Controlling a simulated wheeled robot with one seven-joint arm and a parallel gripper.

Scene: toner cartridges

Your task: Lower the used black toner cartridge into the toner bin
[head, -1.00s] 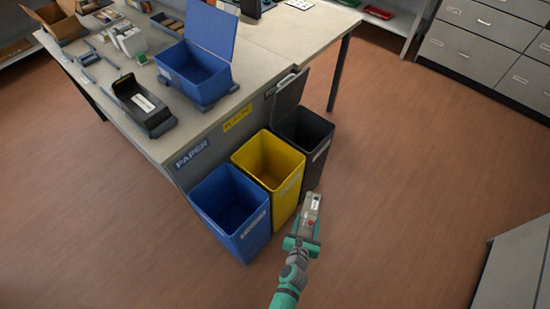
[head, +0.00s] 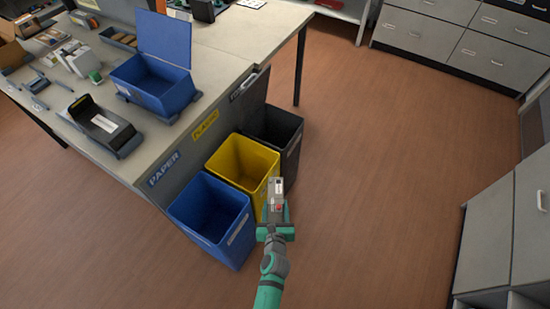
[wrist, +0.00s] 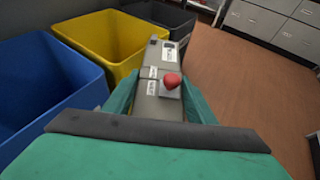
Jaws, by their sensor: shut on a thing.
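My gripper (head: 274,213) is shut on a long grey-black cartridge (head: 276,188) with white labels and a red knob. In the wrist view the cartridge (wrist: 152,105) points away from me, between the green fingers. In the head view the cartridge overlaps the right edge of the yellow bin (head: 236,143), nearer than the dark bin (wrist: 180,15). It is outside the dark bin.
A blue bin (head: 238,240) under a PAPER label stands nearest, left of my gripper. The table (head: 225,45) behind the bins holds an open blue box (head: 158,85) and a black device (head: 100,122). Floor is free to the right, up to grey cabinets (head: 490,220).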

